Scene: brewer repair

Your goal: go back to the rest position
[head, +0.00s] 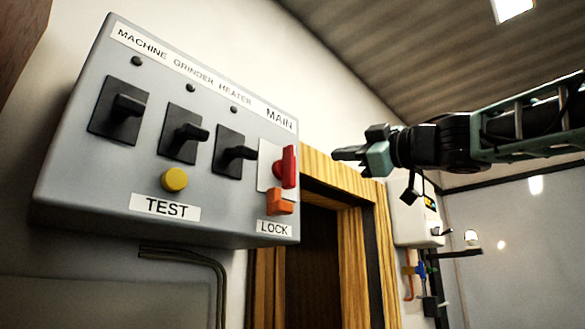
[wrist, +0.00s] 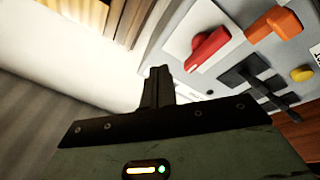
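My gripper (head: 340,155) is in the air to the right of the grey switch panel in the head view, apart from it. In the wrist view my gripper's fingers (wrist: 158,74) are together with nothing between them. The panel (head: 85,200) carries three black switches, a red MAIN handle (head: 287,167), an orange LOCK piece (head: 279,202) and a yellow TEST button (head: 174,179). In the wrist view the red handle (wrist: 207,50) and the orange piece (wrist: 274,25) show beyond the fingers, at the upper right.
A wooden door frame (head: 347,230) stands behind and below my gripper. A white wall unit (head: 413,213) with hoses is to its right. A cable (head: 190,252) runs under the panel. The space around my gripper looks free.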

